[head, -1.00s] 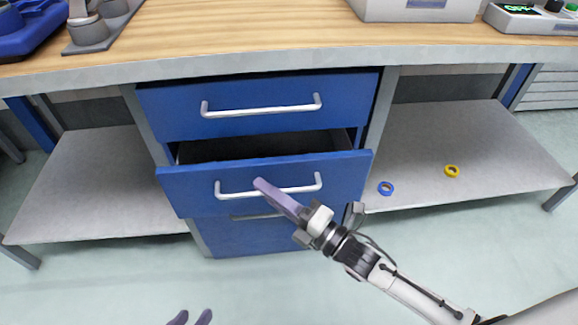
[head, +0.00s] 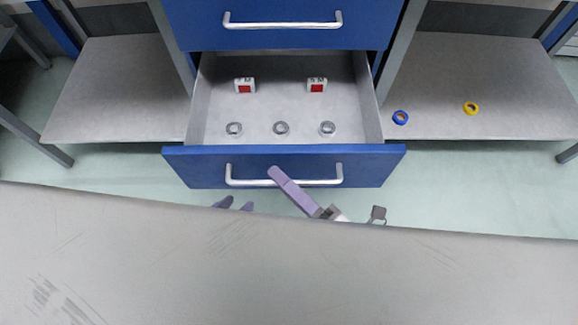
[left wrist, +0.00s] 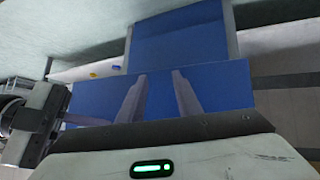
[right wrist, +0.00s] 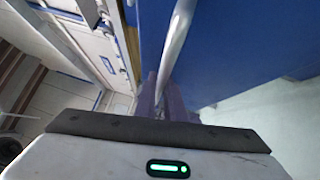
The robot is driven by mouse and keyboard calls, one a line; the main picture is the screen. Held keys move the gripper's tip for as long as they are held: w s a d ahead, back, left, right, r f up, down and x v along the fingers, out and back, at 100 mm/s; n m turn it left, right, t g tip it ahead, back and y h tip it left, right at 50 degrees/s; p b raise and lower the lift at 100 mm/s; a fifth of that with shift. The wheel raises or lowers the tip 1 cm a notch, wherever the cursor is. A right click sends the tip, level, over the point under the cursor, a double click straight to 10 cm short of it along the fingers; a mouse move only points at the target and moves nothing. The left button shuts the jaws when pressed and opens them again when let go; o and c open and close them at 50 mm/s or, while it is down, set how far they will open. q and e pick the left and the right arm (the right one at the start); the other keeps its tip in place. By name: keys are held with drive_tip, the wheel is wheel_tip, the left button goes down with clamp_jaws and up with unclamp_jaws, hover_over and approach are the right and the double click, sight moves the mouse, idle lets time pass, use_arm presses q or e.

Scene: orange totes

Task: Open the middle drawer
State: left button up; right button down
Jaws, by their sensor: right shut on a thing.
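The middle drawer (head: 285,166) is blue and stands wide open, with its grey inside showing. It holds two small white boxes with red faces (head: 245,86) (head: 317,85) at the back and three metal rings (head: 281,128) towards the front. My right gripper (head: 274,172) is shut on the drawer's silver handle (head: 318,182), near its middle; the right wrist view shows the handle (right wrist: 178,35) running between the fingers. My left gripper (head: 235,204) is open and empty, low in front of the drawer; its spread fingers (left wrist: 160,95) show in the left wrist view.
The blue top drawer (head: 285,38) above is shut. Grey shelves flank the drawers; the right shelf (head: 465,75) bears a blue tape roll (head: 400,117) and a yellow one (head: 471,108). The left shelf (head: 120,90) is bare. Green floor lies in front.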

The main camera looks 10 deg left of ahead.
idle(0.3)
drive_tip(key=c, duration=2.1)
unclamp_jaws()
